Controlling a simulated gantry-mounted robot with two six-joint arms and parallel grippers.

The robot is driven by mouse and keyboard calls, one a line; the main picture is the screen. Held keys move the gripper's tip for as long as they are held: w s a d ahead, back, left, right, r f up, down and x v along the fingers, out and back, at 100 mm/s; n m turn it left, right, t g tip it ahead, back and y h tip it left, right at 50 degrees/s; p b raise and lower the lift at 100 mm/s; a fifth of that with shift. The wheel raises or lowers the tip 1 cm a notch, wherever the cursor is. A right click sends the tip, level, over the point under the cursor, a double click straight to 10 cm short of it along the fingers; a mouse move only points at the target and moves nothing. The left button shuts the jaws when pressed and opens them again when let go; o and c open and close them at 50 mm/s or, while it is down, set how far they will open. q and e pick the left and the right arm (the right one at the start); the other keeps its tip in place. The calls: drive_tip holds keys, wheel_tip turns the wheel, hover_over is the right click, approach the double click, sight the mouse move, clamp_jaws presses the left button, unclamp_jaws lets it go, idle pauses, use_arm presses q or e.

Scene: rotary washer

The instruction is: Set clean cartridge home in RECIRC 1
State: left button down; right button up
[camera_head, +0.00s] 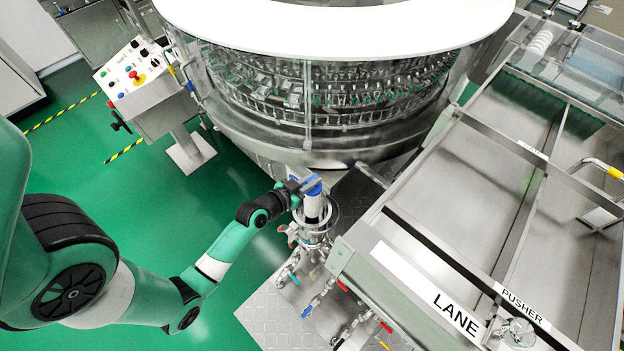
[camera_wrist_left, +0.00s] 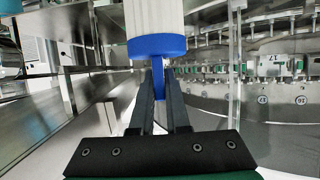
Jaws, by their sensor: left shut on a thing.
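The clean cartridge (camera_head: 313,206) is white with a blue cap and stands roughly upright over a round steel housing (camera_head: 314,238) in the head view. My left gripper (camera_head: 308,186) is shut on the blue end of the cartridge. In the left wrist view the fingers (camera_wrist_left: 160,90) pinch a blue tab below the blue cap (camera_wrist_left: 158,46), with the white pleated body (camera_wrist_left: 153,16) beyond. Whether the cartridge's far end is inside the housing or just above it I cannot tell. A RECIRC 1 label is not readable. My right gripper is not in view.
The rotary washer (camera_head: 330,110) stands directly behind the housing. Valves and pipes with coloured handles (camera_head: 318,300) crowd its front. The steel lane table (camera_head: 440,240) is close on the right. A control panel (camera_head: 135,75) stands at the upper left; green floor (camera_head: 150,220) is open between.

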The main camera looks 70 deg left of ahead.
use_arm(q)
drive_tip(key=shift+f+b, duration=7.8)
drive_tip(key=shift+f, duration=0.8)
drive_tip(key=c, duration=0.8)
unclamp_jaws()
drive_tip(key=shift+c, duration=0.2)
drive_tip(key=p+v, duration=0.1)
drive_tip(key=v, duration=0.9)
drive_tip(key=shift+s+d, duration=0.1)
drive_tip(key=shift+s, duration=0.2)
drive_tip(key=shift+s+d+r, duration=0.2)
drive_tip(key=shift+s+r, duration=0.1)
drive_tip(key=shift+s, duration=0.1)
